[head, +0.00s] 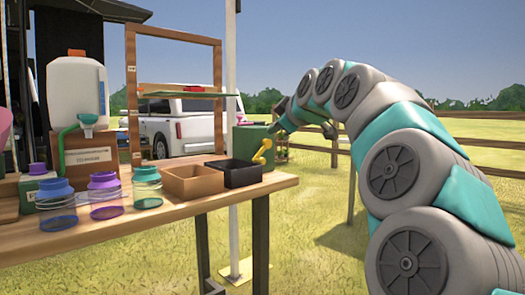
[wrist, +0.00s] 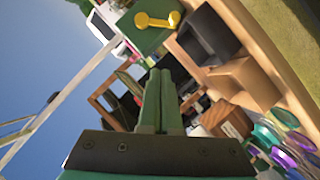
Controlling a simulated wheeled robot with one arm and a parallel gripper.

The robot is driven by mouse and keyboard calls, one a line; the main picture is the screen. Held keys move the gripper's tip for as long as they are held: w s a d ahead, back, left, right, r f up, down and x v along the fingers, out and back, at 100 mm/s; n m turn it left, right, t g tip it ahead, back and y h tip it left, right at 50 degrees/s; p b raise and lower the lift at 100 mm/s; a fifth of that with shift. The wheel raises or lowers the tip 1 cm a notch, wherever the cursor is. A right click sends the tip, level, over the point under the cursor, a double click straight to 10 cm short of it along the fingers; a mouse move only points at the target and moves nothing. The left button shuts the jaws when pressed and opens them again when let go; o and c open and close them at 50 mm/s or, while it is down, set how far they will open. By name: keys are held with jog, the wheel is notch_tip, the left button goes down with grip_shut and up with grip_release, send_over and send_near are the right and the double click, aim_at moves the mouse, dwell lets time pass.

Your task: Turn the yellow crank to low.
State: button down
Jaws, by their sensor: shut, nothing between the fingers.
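The yellow crank (head: 262,151) is on the front face of a green box (head: 247,136) at the right end of the wooden table. In the head view it slants from upper right to lower left. In the wrist view the crank (wrist: 157,20) and the green box (wrist: 150,41) are near the top edge. No low marking can be read. My gripper (wrist: 161,74) is shut and empty, its green fingers side by side. It is apart from the crank, which lies beyond the fingertips in the wrist view.
A black tray (head: 243,183) and a brown tray (head: 192,193) stand left of the green box. Several lidded jars, a white jug (head: 78,92) and a wooden frame (head: 131,80) are farther left. A white pole (head: 231,60) rises behind the table. Open grass lies to the right.

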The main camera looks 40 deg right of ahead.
aim_at(263, 151)
jog(key=w+d+f+t+y, duration=0.1)
jog(key=w+f, duration=0.1)
jog(key=w, duration=0.1)
jog(key=w+d+f+y+p, duration=0.1)
jog(key=w+d+f, duration=0.1)
jog(key=w+f, duration=0.1)
jog(key=w+d+f+t+y, duration=0.1)
jog(key=w+f, duration=0.2)
jog(key=w, duration=0.2)
jog(key=shift+d+t+y, duration=0.3)
jog(key=shift+d+y, duration=0.1)
jog(key=shift+d+f, duration=0.3)
jog(key=shift+f, duration=0.15)
jog(key=shift+f, duration=0.15)
